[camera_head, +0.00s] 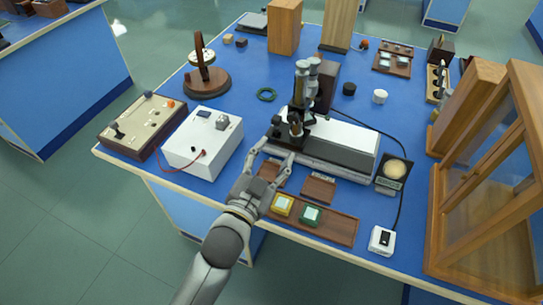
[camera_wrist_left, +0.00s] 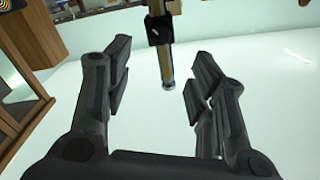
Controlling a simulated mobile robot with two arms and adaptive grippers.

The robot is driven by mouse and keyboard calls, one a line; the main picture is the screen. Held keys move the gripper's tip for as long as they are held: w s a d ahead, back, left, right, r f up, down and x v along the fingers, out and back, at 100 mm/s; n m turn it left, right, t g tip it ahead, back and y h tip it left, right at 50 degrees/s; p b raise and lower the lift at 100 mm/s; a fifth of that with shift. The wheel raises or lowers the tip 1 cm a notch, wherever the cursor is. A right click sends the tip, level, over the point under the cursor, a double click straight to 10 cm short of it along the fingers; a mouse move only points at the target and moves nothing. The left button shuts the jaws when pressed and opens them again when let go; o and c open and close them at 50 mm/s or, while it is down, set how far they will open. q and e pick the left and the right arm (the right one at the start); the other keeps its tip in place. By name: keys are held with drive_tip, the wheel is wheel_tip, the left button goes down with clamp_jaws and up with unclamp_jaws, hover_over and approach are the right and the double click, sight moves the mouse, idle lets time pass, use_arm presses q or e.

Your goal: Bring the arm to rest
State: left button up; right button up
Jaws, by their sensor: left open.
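My left arm comes in from the bottom left in the head view. Its gripper (camera_head: 271,154) is open and empty, over the front of the blue bench (camera_head: 160,182), just in front of the dark instrument with upright tubes (camera_head: 297,110). In the left wrist view, the open gripper (camera_wrist_left: 161,62) has its two dark fingers wide apart. A dark and brass-coloured tube (camera_wrist_left: 166,62) shows beyond and between the fingers, and I see no contact with it. My right gripper is not in view.
A wooden tray (camera_head: 338,229) with yellow and green blocks lies beside the gripper. A white box (camera_head: 180,150) stands to the left and a long white-topped unit (camera_head: 345,146) to the right. A glazed wooden cabinet (camera_head: 440,215) stands at the right edge. Floor is clear at lower left.

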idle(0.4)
use_arm(q)
drive_tip(key=s+a+f+n+g+y, duration=0.5)
drive_tip(key=s+a+f+g, duration=0.4)
drive_tip(key=s+a+f, duration=0.35)
drive_tip(key=s+a+f+g, duration=0.4)
drive_tip(key=s+g, duration=0.1)
drive_tip(key=s, duration=0.5)
wheel_tip(320, 180, down, 25)
drive_tip(key=s+g, duration=0.1)
drive_tip(key=s+a+f+g, duration=0.1)
drive_tip(key=s+a+f, duration=0.2)
drive_tip(key=s+f, duration=1.3)
drive_tip(key=shift+s+f+y, duration=0.25)
drive_tip(key=shift+s+y, duration=0.05)
drive_tip(key=shift+s, duration=0.3)
